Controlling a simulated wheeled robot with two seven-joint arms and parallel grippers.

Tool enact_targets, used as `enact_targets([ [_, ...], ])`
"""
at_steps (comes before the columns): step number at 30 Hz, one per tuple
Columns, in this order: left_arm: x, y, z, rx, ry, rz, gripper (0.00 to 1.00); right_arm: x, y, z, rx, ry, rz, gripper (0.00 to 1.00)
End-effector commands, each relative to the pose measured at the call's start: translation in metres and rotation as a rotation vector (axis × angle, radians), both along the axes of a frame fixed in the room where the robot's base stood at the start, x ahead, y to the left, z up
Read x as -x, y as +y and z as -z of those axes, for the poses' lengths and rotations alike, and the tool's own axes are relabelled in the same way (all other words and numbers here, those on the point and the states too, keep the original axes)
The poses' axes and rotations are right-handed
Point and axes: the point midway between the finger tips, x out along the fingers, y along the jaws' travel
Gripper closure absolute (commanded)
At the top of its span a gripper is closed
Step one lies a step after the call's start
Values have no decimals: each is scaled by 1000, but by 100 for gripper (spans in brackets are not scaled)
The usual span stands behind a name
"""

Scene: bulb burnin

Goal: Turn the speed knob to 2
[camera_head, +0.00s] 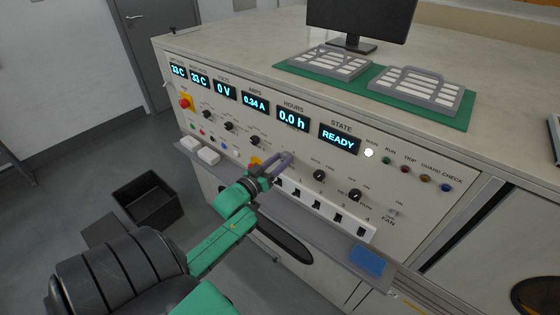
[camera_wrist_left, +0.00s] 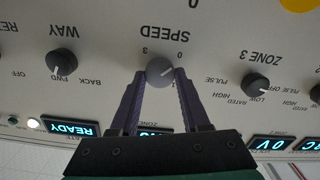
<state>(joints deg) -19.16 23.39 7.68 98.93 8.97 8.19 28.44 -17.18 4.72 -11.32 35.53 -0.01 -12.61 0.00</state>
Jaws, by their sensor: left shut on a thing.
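The speed knob (camera_wrist_left: 160,71) is a grey round dial on the pale panel, seen upside down in the left wrist view under the printed word SPEED. Digits 3, 0 and 1 show around it. A faint light mark shows on its face, but I cannot tell exactly which digit it points at. My left gripper (camera_head: 280,163) is at the panel front, its two purple fingers shut on the knob's sides. In the head view the fingers hide the knob. My right gripper is not in view.
Neighbouring knobs are the WAY knob (camera_wrist_left: 62,62) and the ZONE 3 knob (camera_wrist_left: 255,84). A row of black switches (camera_head: 319,207) sits below. The state display (camera_head: 339,139) reads READY. A ledge with a blue pad (camera_head: 367,262) runs along the front.

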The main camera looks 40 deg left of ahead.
Motion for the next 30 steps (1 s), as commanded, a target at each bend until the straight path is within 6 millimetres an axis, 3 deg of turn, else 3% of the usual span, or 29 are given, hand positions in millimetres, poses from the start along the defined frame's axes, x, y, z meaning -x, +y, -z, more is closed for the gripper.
enact_targets([
  [14, 0, 0, 0, -166, 5, -1, 100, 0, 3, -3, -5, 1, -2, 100],
  [30, 0, -1, 2, -661, 15, -1, 100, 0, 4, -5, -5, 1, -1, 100],
])
